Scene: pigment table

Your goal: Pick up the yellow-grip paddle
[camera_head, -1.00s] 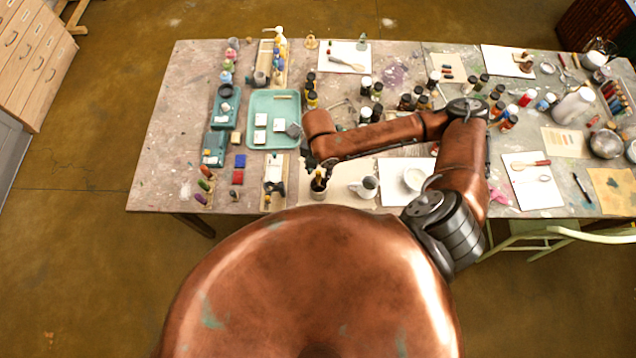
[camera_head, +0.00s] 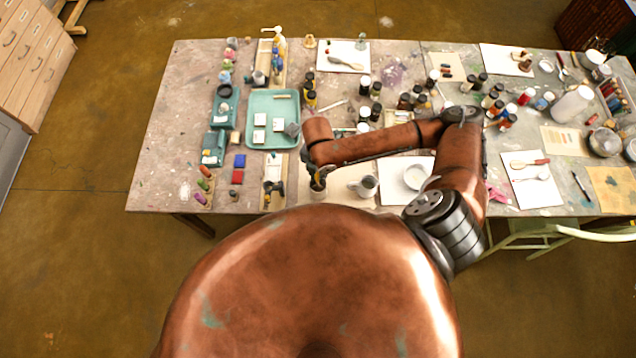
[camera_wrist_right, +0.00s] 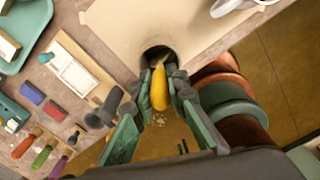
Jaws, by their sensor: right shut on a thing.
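The yellow-grip paddle (camera_wrist_right: 159,88) is in the right wrist view, its yellow grip between the two fingers of my right gripper (camera_wrist_right: 168,96). The gripper is shut on the grip. The paddle's far end goes toward a round, dark-mouthed cup (camera_wrist_right: 158,52); whether it is still inside the cup I cannot tell. In the head view the right gripper (camera_head: 316,178) is at the table's front edge, above the cup (camera_head: 318,192), and mostly covers the paddle. My left gripper is in neither view.
A white pitcher (camera_head: 365,187) and a white bowl (camera_head: 415,177) stand right of the cup. A teal tray (camera_head: 258,105) lies to the left. Coloured blocks and tubes lie near the front left. Several bottles (camera_head: 365,84) stand behind my forearm.

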